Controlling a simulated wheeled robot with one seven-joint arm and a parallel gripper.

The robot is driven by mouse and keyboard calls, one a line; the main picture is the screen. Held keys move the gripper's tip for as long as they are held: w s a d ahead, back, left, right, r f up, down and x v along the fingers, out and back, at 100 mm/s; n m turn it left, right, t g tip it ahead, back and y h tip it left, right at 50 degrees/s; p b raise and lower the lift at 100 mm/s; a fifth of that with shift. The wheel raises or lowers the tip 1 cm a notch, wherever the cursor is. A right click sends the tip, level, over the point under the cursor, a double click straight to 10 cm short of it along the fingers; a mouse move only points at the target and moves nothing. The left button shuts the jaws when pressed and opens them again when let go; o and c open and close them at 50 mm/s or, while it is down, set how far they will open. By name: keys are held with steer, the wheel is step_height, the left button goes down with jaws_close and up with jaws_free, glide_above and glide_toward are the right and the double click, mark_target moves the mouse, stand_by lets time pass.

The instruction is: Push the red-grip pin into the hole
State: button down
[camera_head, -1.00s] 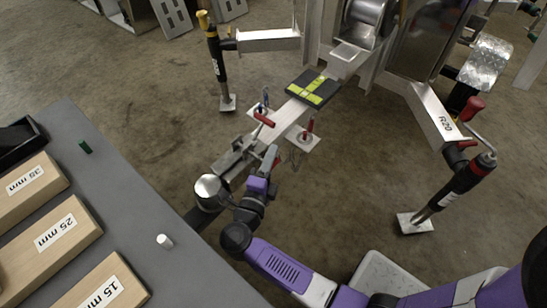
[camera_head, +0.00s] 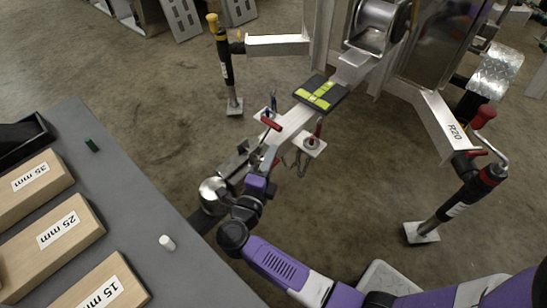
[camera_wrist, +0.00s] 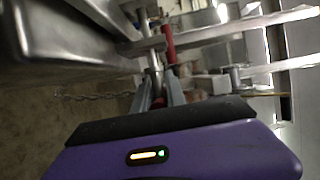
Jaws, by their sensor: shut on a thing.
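My gripper (camera_head: 267,163) is low beside the front end of the trailer's drawbar (camera_head: 290,122). A small red part, apparently the grip of the red-grip pin (camera_head: 276,161), shows at its fingertips. In the wrist view my gripper (camera_wrist: 160,92) is shut, with dark red between the fingers. A red rod (camera_wrist: 168,42) rises just beyond the fingertips, beside a bright metal shaft (camera_wrist: 152,55). The hole cannot be made out, and I cannot tell how far the pin is in.
A red handle (camera_head: 270,122) and an upright red-topped fitting (camera_head: 318,129) stand on the drawbar near my arm. A chain (camera_wrist: 90,95) hangs nearby. The round metal coupling head (camera_head: 212,191) is left of my gripper. A grey table (camera_head: 130,205) fills the lower left.

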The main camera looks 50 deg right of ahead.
steer(key=shift+w+b, duration=0.35)
steer(key=shift+w, duration=0.55)
steer(key=c, duration=1.3)
jaws_free()
steer(key=shift+p+v, duration=0.95)
steer(key=shift+v, duration=3)
steer(key=shift+s, duration=0.1)
